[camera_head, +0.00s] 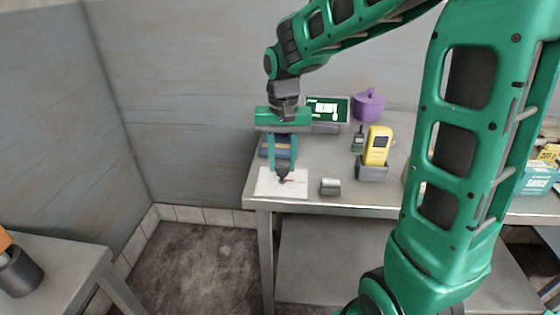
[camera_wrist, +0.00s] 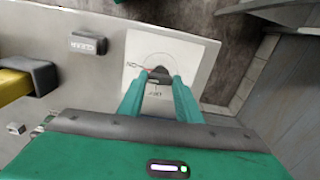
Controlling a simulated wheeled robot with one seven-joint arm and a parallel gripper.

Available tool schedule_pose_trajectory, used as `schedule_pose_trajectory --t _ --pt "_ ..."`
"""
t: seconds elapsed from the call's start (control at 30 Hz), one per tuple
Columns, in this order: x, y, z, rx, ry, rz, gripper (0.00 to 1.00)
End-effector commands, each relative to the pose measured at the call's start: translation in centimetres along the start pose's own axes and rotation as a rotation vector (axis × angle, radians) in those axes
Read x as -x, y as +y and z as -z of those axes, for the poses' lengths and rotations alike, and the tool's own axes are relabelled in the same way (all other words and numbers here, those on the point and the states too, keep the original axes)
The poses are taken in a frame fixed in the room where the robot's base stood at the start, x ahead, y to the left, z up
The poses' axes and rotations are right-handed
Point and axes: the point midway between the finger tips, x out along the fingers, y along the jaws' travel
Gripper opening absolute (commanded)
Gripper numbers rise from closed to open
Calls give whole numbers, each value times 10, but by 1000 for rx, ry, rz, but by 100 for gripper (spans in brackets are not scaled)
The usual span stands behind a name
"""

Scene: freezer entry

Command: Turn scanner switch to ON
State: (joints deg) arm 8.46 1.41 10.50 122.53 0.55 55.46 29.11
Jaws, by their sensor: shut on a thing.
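The scanner switch is a white plate (camera_head: 265,186) flat on the near left corner of the metal table. It also shows in the wrist view (camera_wrist: 196,55), with a thin arc and small labels at the left and near side of a dark knob (camera_wrist: 159,71). My gripper (camera_head: 283,178) points down over the plate. In the wrist view my gripper (camera_wrist: 160,77) has its two teal fingers shut on the knob, which they partly hide. A red mark shows beside the knob on the left.
A small grey block (camera_head: 331,187) stands right of the plate. A yellow handheld device (camera_head: 377,145) stands in a grey holder behind it. A dark display (camera_head: 327,109) and a purple pot (camera_head: 368,104) are farther back. A wall rises behind the table (camera_head: 340,204).

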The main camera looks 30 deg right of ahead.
Motion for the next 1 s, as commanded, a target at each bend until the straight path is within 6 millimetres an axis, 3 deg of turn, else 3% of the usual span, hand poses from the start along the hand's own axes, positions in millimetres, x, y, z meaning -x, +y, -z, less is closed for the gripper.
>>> schedule_pose_trajectory --t 0.73,0.77,0.8,1.0 --pt "3 -3 3 -79 11 7 9" --pt "3 -3 3 -79 11 7 38" --pt "3 -2 3 -79 10 7 48" --pt "2 -1 2 -80 5 4 50"
